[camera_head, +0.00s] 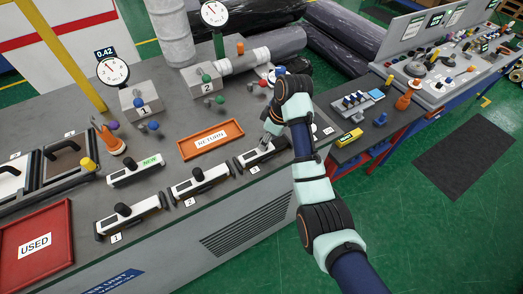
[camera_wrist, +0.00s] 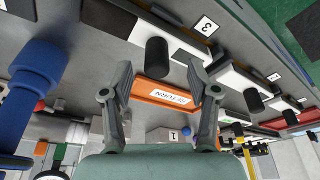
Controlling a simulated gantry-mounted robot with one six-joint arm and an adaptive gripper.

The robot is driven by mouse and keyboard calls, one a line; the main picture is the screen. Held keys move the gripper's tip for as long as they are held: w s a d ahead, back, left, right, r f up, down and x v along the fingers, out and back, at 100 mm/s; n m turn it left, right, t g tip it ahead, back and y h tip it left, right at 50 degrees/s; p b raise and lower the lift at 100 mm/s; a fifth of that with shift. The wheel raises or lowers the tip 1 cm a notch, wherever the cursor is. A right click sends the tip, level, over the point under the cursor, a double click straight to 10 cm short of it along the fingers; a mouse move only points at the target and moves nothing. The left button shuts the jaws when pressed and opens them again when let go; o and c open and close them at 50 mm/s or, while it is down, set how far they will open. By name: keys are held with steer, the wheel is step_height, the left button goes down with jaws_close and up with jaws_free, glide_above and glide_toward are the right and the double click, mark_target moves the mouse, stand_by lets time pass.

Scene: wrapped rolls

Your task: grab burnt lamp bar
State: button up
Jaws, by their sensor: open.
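Three white bars with black knobs lie in a row along the bench front in the camera_head view: bar 1 (camera_head: 134,218), bar 2 (camera_head: 204,184) and bar 3 (camera_head: 267,155). I cannot tell from the frames which is burnt. My gripper (camera_head: 268,141) is over bar 3 and partly covers it. In the camera_wrist view my gripper (camera_wrist: 157,78) is open and empty. The black knob of bar 3 (camera_wrist: 156,58) shows between the fingers, seemingly beyond them. The bar marked NEW (camera_head: 136,170) lies behind bar 1.
An orange RETURN tray (camera_head: 184,151) lies behind the bars, empty. A red USED tray (camera_head: 60,262) is at the front left. A side bench (camera_head: 375,131) holds small parts on the right.

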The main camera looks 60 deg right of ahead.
steer(key=x, duration=0.3)
steer(key=p+x, duration=0.1)
steer(key=x, duration=0.1)
steer(key=shift+w+d+r, duration=0.1)
steer(key=shift+w+d, duration=0.05)
steer(key=shift+d, duration=0.1)
jaws_close()
